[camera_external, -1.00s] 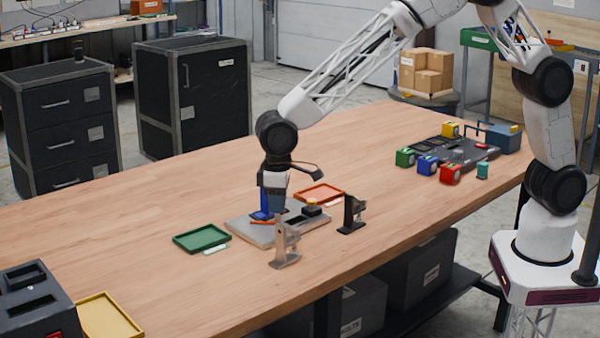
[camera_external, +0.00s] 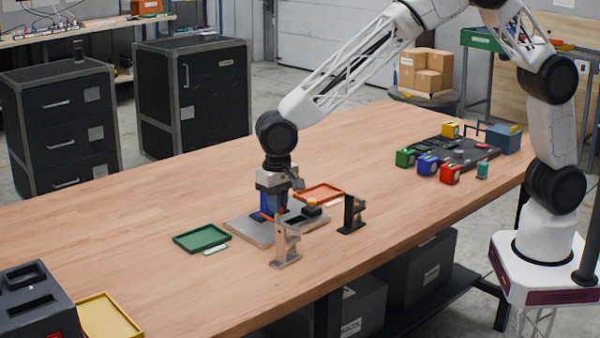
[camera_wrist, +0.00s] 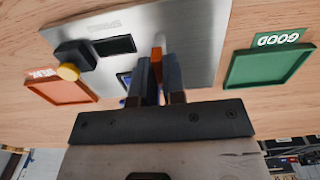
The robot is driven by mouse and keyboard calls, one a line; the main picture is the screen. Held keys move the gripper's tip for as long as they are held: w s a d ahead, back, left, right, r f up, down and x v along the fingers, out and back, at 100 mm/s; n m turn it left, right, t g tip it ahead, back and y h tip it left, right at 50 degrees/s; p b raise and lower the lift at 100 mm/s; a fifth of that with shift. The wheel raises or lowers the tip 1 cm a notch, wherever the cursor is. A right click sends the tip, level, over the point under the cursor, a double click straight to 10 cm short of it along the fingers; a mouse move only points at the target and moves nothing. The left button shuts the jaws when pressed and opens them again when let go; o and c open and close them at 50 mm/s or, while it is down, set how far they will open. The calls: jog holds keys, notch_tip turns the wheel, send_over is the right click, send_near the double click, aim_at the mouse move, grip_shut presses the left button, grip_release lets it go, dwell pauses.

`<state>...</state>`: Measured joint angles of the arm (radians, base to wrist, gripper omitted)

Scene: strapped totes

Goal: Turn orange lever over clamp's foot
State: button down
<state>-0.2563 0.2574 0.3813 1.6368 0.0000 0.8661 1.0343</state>
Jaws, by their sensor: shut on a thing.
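My gripper (camera_external: 270,212) is low over the grey metal plate (camera_external: 249,230) on the table, pointing down. In the wrist view its two fingers (camera_wrist: 159,70) are closed around the orange lever (camera_wrist: 157,53), which shows between them and sticks out slightly past the tips. The lever also shows as a thin orange strip in the external view (camera_external: 264,217). A blue part (camera_wrist: 124,78), which may belong to the clamp, shows beside the fingers. The clamp's foot is hidden by the gripper, so I cannot tell whether the lever lies over it.
The plate carries a black block with a yellow knob (camera_wrist: 68,72) and a dark slot (camera_wrist: 114,45). A green tray (camera_external: 202,238) and an orange-red tray (camera_external: 319,193) flank it. A grey stand (camera_external: 285,245) and a black stand (camera_external: 352,214) are in front.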

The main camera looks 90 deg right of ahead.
dwell(0.4)
jog(key=c, duration=1.2)
grip_release()
jog(key=shift+r, duration=3.9)
